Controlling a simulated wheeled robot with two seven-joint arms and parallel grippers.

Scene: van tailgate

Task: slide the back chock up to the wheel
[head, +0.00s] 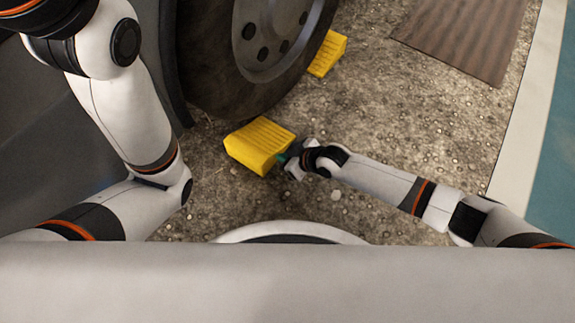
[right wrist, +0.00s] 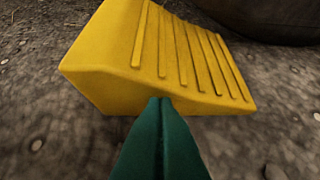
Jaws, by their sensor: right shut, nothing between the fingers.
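The near yellow chock (head: 258,146) lies on the ground just in front of the dark tyre (head: 215,75). Its ribbed slope shows in the right wrist view (right wrist: 165,50), with the tyre (right wrist: 275,18) behind it at the upper right. I cannot tell whether chock and tyre touch. My right gripper (head: 283,160) is shut and empty, its green fingertips (right wrist: 160,104) at the chock's near lower edge, touching it or nearly so. A second yellow chock (head: 327,54) lies at the far side of the wheel. My left gripper is out of view.
The ground is rough, pebbly concrete (head: 400,120), clear to the right of the chocks. A brown ribbed mat (head: 465,38) lies at the upper right, near a pale strip (head: 525,100). The dark vehicle body (head: 60,140) stands at the left.

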